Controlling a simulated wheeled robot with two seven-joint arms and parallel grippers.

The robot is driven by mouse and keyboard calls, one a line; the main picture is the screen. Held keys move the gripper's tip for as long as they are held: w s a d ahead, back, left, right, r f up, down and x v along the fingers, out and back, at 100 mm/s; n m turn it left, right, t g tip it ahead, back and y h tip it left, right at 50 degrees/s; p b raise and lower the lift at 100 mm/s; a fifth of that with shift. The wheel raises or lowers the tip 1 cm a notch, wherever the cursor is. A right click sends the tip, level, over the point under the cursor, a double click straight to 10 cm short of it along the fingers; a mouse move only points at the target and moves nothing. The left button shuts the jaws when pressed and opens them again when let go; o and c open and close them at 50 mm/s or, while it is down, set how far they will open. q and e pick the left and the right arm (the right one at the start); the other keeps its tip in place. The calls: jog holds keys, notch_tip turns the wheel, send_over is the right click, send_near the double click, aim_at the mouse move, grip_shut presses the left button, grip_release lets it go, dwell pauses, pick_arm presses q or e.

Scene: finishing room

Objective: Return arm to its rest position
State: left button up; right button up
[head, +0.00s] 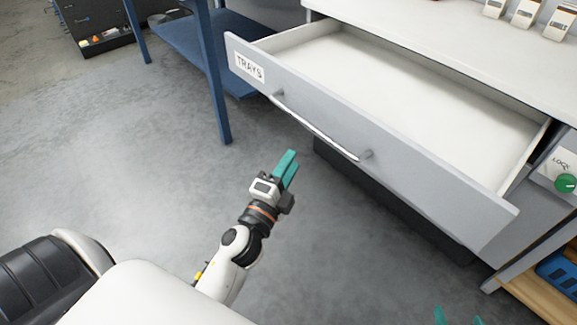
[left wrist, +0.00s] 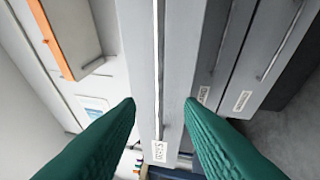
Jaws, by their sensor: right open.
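My left gripper (head: 288,162) has teal fingers and is over the floor, in front of the grey drawer. It is left of and below the drawer handle (head: 318,128) in the head view, apart from it. The left wrist view shows its fingers (left wrist: 160,102) spread with nothing between them. The drawer (head: 400,155), labelled TRAYS, stands pulled out and its visible inside is empty. My right gripper (head: 458,317) shows only as two separated teal fingertips at the bottom edge; the rest is out of frame.
A white countertop (head: 460,45) with several small boxes lies above the drawer. A panel with a green knob (head: 566,183) is at the right. A blue-legged table (head: 218,100) stands at the left. Grey floor (head: 130,160) is clear around my left arm.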

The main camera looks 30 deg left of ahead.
dwell(0.4)
